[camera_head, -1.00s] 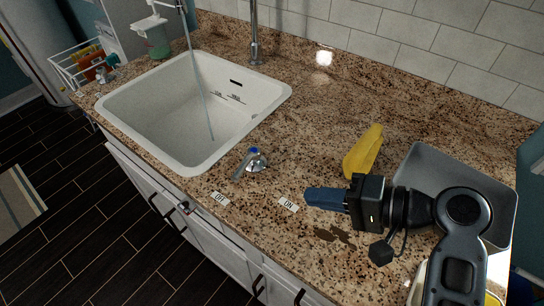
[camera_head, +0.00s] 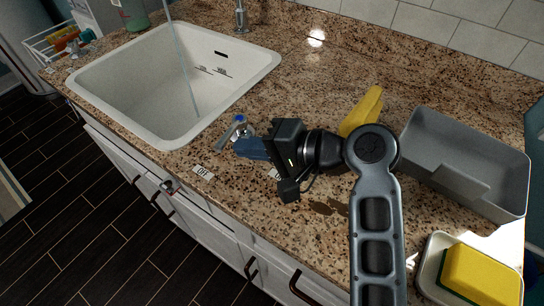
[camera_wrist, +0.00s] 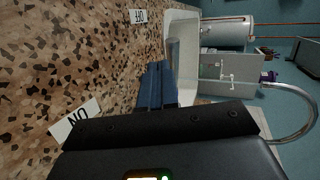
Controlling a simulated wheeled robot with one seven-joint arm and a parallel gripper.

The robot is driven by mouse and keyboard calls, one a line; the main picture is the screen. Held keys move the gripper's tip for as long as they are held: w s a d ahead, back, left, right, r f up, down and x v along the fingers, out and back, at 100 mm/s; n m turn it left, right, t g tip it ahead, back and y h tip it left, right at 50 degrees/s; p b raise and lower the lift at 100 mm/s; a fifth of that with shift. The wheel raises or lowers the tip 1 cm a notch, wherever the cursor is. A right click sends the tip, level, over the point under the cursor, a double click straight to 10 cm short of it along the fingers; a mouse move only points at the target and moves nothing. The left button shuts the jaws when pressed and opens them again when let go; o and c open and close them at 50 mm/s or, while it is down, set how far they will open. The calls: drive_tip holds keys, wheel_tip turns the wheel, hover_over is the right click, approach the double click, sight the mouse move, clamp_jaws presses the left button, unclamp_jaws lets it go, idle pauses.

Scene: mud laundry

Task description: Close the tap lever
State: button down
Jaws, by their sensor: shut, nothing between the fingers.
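The tap lever (camera_head: 230,133) is a small chrome handle with a blue cap, standing on the granite counter right of the sink. It points toward the front left, on the side of the OFF label (camera_head: 203,172). A thin stream of water (camera_head: 183,62) falls into the white sink (camera_head: 150,128). My gripper (camera_head: 238,148) is shut and empty. Its blue fingers are just right of the lever, very close to it; I cannot tell whether they touch. The ON label (camera_head: 274,174) is partly hidden below my gripper.
A yellow cloth-like object (camera_head: 362,112) and a grey tray (camera_head: 468,150) lie behind and right of my arm. A dish with a yellow sponge (camera_head: 480,280) is at the front right. The tiled wall closes the back.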

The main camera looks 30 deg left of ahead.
drive_tip(key=shift+a+r, duration=0.1)
drive_tip(key=shift+a, duration=0.45)
drive_tip(key=shift+s, duration=0.1)
drive_tip(key=shift+a, duration=0.1)
drive_tip(key=shift+s+a+r+p, duration=0.15)
drive_tip(key=shift+s+a+p, duration=0.05)
drive_tip(key=shift+p, duration=0.25)
drive_tip(key=shift+s+a+p, duration=0.25)
drive_tip(key=shift+a+p, duration=0.05)
drive_tip(key=shift+p, duration=0.05)
drive_tip(key=shift+s+a, duration=0.1)
drive_tip(key=shift+a, duration=0.15)
drive_tip(key=shift+f, duration=0.2)
